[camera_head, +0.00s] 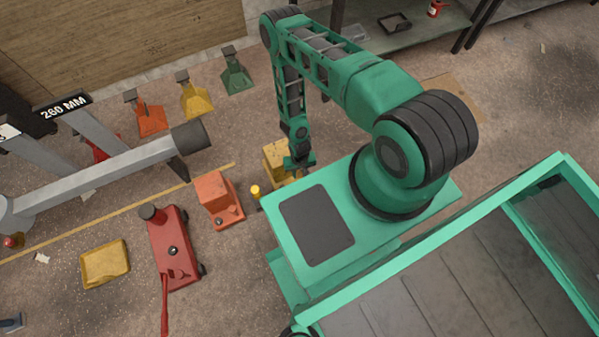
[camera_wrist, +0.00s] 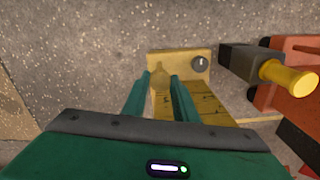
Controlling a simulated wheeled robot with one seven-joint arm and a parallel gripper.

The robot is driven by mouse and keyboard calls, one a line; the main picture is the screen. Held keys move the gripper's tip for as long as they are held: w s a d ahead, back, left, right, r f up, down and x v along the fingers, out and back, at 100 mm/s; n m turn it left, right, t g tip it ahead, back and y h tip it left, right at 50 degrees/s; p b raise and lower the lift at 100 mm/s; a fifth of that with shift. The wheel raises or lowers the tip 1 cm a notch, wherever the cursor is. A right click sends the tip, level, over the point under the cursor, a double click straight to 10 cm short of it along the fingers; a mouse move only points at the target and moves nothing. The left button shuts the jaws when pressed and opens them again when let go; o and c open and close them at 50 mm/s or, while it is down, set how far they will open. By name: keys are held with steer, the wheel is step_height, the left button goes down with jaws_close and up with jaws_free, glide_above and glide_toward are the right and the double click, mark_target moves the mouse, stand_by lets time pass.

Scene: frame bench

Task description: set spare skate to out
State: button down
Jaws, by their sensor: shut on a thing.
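A yellow skate (camera_head: 275,152) sits on the floor just beyond the front of my base, partly hidden under my gripper (camera_head: 299,163). In the wrist view, the yellow skate (camera_wrist: 190,61) has an upright plate with a round dark dial (camera_wrist: 201,64) bearing a pale mark. My gripper (camera_wrist: 160,82) reaches down over it, with its two green fingers on either side of a narrow yellow upright piece (camera_wrist: 160,76). The fingers are shut on this piece. I cannot read a label on the skate.
An orange skate (camera_head: 215,192) stands close by, with a yellow-capped dark post (camera_wrist: 288,77) beside it in the wrist view. A red jack (camera_head: 172,245) and a yellow tray (camera_head: 105,263) lie to the left. Several coloured stands, including a green one (camera_head: 236,75), line the wall.

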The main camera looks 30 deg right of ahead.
steer(key=c, duration=1.4)
jaws_free()
step_height(320, 180, up, 11)
steer(key=shift+w+f, duration=0.1)
steer(key=shift+f, duration=0.05)
